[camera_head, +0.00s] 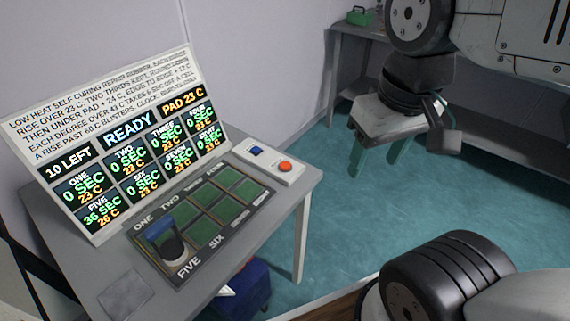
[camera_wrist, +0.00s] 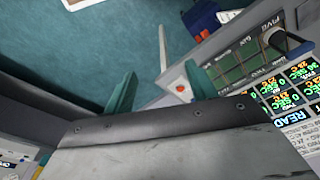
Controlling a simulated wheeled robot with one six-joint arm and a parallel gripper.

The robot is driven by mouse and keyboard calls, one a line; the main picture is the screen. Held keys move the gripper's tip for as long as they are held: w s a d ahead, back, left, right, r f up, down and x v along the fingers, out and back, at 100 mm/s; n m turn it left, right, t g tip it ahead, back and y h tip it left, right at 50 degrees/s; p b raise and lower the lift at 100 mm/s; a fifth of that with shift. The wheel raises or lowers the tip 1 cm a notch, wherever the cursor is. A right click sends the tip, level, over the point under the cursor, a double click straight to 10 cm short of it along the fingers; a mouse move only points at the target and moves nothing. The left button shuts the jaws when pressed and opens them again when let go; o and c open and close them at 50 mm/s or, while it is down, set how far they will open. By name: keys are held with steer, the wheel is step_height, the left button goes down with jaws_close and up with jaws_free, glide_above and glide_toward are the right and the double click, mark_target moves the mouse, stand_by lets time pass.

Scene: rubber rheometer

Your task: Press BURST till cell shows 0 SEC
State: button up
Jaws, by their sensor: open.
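The display board (camera_head: 130,150) shows "10 LEFT", "READY" and "PAD 23 C". A white control box (camera_head: 262,160) carries an orange-red button (camera_head: 286,166) and a blue button (camera_head: 257,150); I cannot read which is BURST. A dark blue-and-black piece with a pale band (camera_head: 167,243) stands on pad cell FIVE. My gripper (camera_head: 382,158) is open and empty, right of the table and apart from the box. In the wrist view the red button (camera_wrist: 181,88) appears between the teal fingers.
The pad (camera_head: 208,215) with green cells lies on the grey table (camera_head: 300,185), before the board. A flat grey square (camera_head: 124,294) lies at the near left. A blue bin (camera_head: 249,284) is under the table. A bench with a green box (camera_head: 359,16) stands behind. Teal floor is free at right.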

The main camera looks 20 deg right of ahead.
jaws_close()
stand_by(1.4)
